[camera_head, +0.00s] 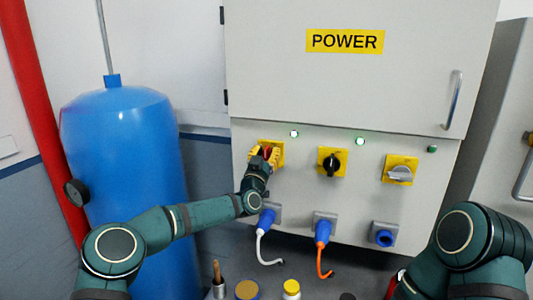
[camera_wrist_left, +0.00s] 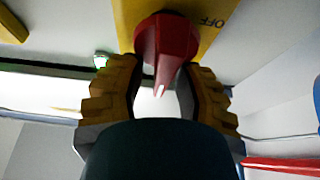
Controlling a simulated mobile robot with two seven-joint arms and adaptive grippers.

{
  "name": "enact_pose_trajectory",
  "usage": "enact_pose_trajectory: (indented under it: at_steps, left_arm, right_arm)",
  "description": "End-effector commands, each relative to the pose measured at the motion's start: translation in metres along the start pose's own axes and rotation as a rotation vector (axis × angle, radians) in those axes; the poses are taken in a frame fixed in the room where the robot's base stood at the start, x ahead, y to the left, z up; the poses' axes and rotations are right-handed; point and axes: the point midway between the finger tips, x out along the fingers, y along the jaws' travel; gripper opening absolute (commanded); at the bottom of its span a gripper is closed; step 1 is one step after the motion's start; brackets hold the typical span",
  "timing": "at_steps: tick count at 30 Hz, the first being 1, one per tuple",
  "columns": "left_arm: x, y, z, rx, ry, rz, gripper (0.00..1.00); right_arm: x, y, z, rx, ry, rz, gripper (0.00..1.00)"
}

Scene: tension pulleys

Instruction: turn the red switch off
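The red switch (camera_head: 267,151) sits on a yellow plate at the left of the switch row on the grey power cabinet. My left gripper (camera_head: 264,155) is at it and partly hides it in the head view. In the left wrist view the red knob (camera_wrist_left: 166,45) lies between the tips of the yellow-padded fingers (camera_wrist_left: 162,85). The fingers are apart, one on each side of the knob, with a bright gap between them. Whether the tips touch the knob is unclear. The word OFF shows on the plate (camera_wrist_left: 208,20), right of the knob. My right gripper is out of view.
A black switch (camera_head: 331,163) and a grey switch (camera_head: 400,172) are to the right. Blue sockets hold plugs with a white cable (camera_head: 262,245) and an orange cable (camera_head: 321,260); one socket (camera_head: 384,237) is empty. A blue tank (camera_head: 125,150) stands at left.

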Motion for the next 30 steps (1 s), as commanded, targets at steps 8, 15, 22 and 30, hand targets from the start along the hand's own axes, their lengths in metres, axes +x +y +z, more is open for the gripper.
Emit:
enact_pose_trajectory:
  at_steps: [8,15,22,30]
  left_arm:
    - [0.0,0.0,0.0,0.0,-0.001,0.0,0.0]
    - [0.0,0.0,0.001,-0.003,-0.001,-0.001,0.0]
    - [-0.001,-0.001,0.003,-0.054,-0.001,-0.022,0.0]
    - [-0.002,-0.005,0.005,-0.225,0.0,-0.093,0.0]
  right_arm:
    - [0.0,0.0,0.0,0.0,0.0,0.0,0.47]
    - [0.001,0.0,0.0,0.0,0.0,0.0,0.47]
    - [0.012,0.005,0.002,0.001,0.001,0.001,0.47]
    - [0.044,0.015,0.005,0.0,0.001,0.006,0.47]
